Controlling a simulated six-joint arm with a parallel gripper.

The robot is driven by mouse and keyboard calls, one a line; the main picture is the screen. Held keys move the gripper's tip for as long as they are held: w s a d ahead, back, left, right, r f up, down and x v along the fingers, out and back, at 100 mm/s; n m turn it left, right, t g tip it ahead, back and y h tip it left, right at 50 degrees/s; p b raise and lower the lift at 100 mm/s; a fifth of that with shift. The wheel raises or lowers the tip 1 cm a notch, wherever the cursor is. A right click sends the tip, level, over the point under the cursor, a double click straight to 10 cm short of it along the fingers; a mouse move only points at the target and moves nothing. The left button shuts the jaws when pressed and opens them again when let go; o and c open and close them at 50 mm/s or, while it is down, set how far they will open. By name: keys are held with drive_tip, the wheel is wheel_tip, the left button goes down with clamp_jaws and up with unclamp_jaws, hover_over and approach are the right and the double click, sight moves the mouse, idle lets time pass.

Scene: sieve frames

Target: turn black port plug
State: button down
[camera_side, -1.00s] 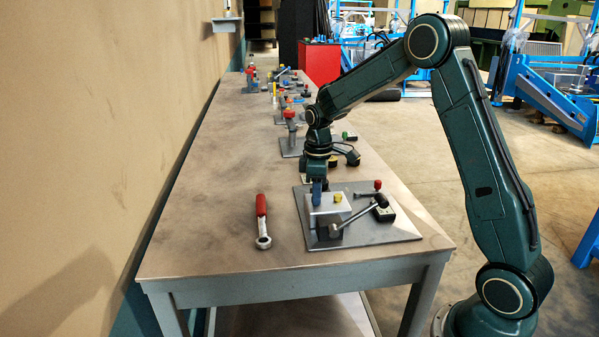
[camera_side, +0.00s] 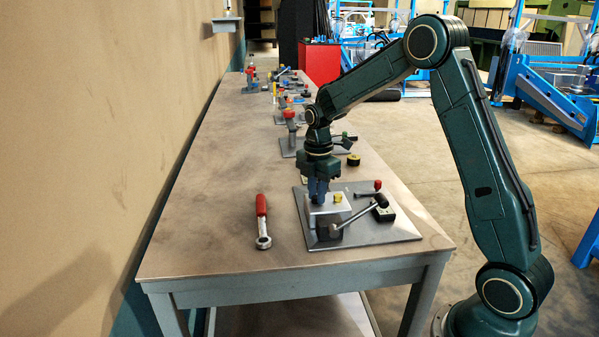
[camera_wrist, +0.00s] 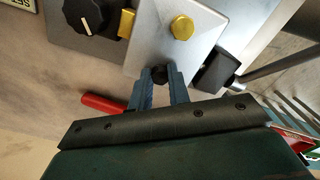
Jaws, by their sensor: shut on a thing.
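The black port plug (camera_wrist: 160,74) sits at the edge of a light metal block, beside a yellow plug (camera_wrist: 183,28). My gripper (camera_wrist: 160,84) is shut on the black plug, with its blue fingers on either side of it in the wrist view. In the side view my gripper (camera_side: 318,196) points down at the block (camera_side: 325,208) from above, and its fingers hide the black plug. The yellow plug also shows there (camera_side: 338,197), just right of the fingers.
The block stands on a grey plate (camera_side: 385,235) with a black-ended lever (camera_side: 358,216) and a red knob (camera_side: 377,184). A red-handled wrench (camera_side: 262,220) lies left of the plate. A black dial (camera_wrist: 85,14) shows in the wrist view. The table's left side is clear.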

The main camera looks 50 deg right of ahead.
drive_tip(key=shift+n, duration=0.5)
drive_tip(key=c, duration=1.3)
unclamp_jaws()
wheel_tip(320, 180, up, 14)
drive_tip(key=shift+f, duration=0.1)
